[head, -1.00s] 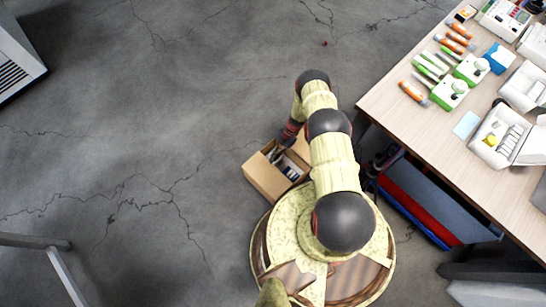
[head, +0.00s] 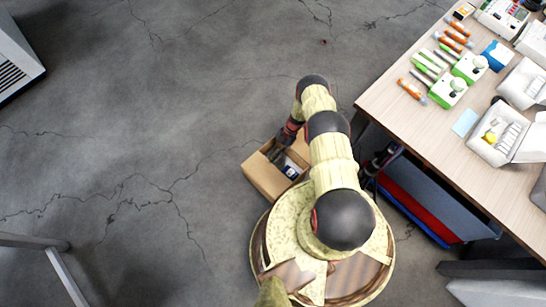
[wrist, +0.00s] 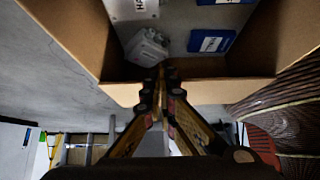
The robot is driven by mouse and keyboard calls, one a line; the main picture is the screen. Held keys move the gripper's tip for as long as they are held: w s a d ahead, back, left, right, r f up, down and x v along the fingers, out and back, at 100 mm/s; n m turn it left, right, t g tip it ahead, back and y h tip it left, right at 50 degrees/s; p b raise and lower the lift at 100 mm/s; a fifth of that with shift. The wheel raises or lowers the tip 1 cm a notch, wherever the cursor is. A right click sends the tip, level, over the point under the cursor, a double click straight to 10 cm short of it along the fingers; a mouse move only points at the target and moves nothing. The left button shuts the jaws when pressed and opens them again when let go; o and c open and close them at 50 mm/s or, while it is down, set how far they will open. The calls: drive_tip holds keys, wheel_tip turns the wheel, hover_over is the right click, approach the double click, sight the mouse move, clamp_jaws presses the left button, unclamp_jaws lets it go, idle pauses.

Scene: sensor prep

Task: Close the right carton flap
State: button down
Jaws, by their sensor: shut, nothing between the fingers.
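The open brown carton (head: 266,180) stands on the floor beside my base in the head view. A cardboard panel, which may be the right flap (head: 301,148), shows partly behind my arm at its upper right. In the wrist view the carton's walls (wrist: 75,28) surround its contents, and a cardboard strip (wrist: 215,91) runs across below them. My gripper (wrist: 160,74) is shut and empty, its fingertips overlapping that strip and the carton's opening. I cannot tell whether they touch cardboard. In the head view my arm hides part of the carton.
Inside the carton are a grey device (wrist: 147,47), blue packs (wrist: 211,41) and a white plate (wrist: 131,9). A wooden table (head: 420,125) with tools and white cases stands at right, with a blue-and-red bin (head: 415,195) below. The floor left of the carton is clear.

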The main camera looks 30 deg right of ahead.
drive_tip(key=v, duration=1.1)
drive_tip(key=shift+d+r, duration=0.2)
drive_tip(key=shift+r, duration=0.15)
drive_tip(key=shift+w, duration=0.2)
